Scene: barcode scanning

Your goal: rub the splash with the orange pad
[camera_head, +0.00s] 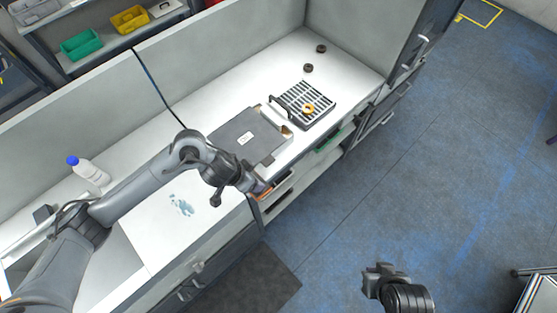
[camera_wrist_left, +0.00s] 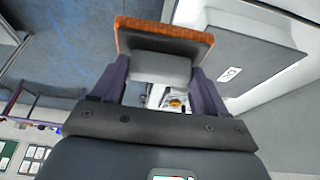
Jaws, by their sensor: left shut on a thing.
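The splash (camera_head: 182,205) is a light-blue patch on the white worktop, left of my left gripper. My left gripper (camera_head: 258,187) is at the front edge of the worktop, to the right of the splash and apart from it. It is shut on the orange pad (camera_head: 265,188), which is mostly hidden in the head view. In the left wrist view the pad (camera_wrist_left: 165,36) has an orange layer on a dark backing, with its grey block between the fingers. My right gripper (camera_head: 379,277) hangs over the blue floor, away from the worktop; its finger gap is unclear.
A flat grey case (camera_head: 246,138) lies just beyond my left gripper. Farther right are a slatted rack (camera_head: 318,98) with an orange ring (camera_head: 308,108) and two dark round pieces (camera_head: 308,68). A white bottle with a blue cap (camera_head: 90,173) stands at the left.

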